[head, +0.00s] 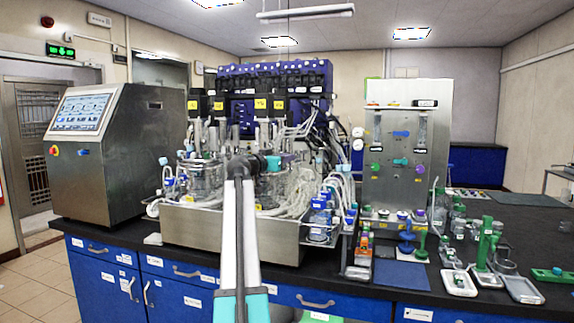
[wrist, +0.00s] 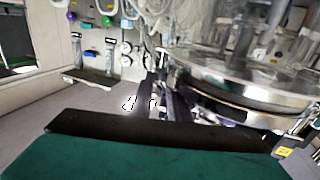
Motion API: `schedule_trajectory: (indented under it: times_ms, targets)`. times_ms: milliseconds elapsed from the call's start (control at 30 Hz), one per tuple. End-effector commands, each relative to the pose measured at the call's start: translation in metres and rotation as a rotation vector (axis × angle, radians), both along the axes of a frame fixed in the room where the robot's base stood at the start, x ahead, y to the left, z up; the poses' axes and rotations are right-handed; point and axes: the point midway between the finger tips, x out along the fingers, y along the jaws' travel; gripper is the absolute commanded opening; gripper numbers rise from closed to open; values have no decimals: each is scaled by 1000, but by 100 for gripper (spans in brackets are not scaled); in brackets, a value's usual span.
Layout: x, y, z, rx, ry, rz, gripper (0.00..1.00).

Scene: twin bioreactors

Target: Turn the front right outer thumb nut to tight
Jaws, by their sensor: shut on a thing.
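In the head view my gripper (head: 274,162) is at the front of the right glass vessel, at about headplate height. In the wrist view my own dark bar and teal body (wrist: 115,125) fill the lower part, close to the rim of a round steel headplate (wrist: 235,85). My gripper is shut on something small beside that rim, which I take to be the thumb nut. My gripper hides the nut and the contact, and I cannot tell how far it is turned. The left vessel (head: 205,178) stands beside it, behind tubing.
Clear tubing (head: 300,205) crowds the steel bioreactor base (head: 230,232) around the vessels. A steel gas panel (head: 400,150) stands to the right, and a touchscreen cabinet (head: 115,155) to the left. Bottles and green-handled tools (head: 487,245) occupy the right bench. A blue mat (head: 401,275) lies bare.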

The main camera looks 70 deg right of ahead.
Motion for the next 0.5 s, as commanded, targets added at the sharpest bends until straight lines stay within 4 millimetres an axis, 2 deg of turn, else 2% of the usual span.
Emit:
schedule_trajectory:
  times_ms: [500]
  targets:
    - [2,0,1,-4,-2,-29,0]
